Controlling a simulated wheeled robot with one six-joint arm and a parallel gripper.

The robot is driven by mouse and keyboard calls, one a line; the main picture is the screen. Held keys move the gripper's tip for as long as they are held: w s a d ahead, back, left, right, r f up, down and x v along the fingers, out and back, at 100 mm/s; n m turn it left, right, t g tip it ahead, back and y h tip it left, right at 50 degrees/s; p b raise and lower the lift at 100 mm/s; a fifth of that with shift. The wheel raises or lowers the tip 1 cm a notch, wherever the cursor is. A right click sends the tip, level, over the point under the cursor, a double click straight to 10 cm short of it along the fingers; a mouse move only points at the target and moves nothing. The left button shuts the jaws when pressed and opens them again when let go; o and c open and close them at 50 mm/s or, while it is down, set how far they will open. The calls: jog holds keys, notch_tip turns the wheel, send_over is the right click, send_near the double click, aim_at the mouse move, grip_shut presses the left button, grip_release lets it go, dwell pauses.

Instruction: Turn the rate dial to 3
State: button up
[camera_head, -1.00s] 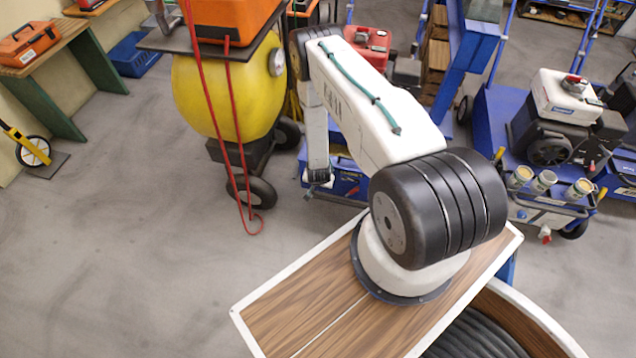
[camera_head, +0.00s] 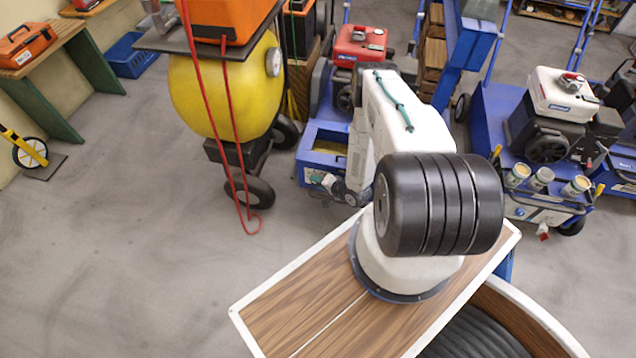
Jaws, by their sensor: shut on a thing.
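My arm reaches from its base over to the front of the middle blue aerator (camera_head: 318,160). My gripper (camera_head: 329,182) is small in view at that machine's front face, low beside my wrist. It is shut on what appears to be the rate dial there. The dial is mostly covered by the gripper, and its numbers and pointer are too small to read.
A yellow tank machine (camera_head: 215,95) with hanging red cords (camera_head: 232,130) stands left of my arm. Another blue aerator (camera_head: 500,110) with a white engine (camera_head: 562,95) and three cups stands at right. A blue bin (camera_head: 133,55) lies far left.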

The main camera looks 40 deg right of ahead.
jog(key=t, duration=0.1)
jog(key=m+t+y, duration=0.1)
jog(key=t, duration=0.1)
jog(key=t+y, duration=0.1)
jog(key=t, duration=0.1)
jog(key=shift+s+f+m, duration=0.1)
jog(key=shift+f+m, duration=0.2)
jog(key=shift+f, duration=0.05)
jog(key=shift+d, duration=0.1)
dwell(0.4)
jog(key=o, duration=0.9)
jog(key=shift+o, duration=0.2)
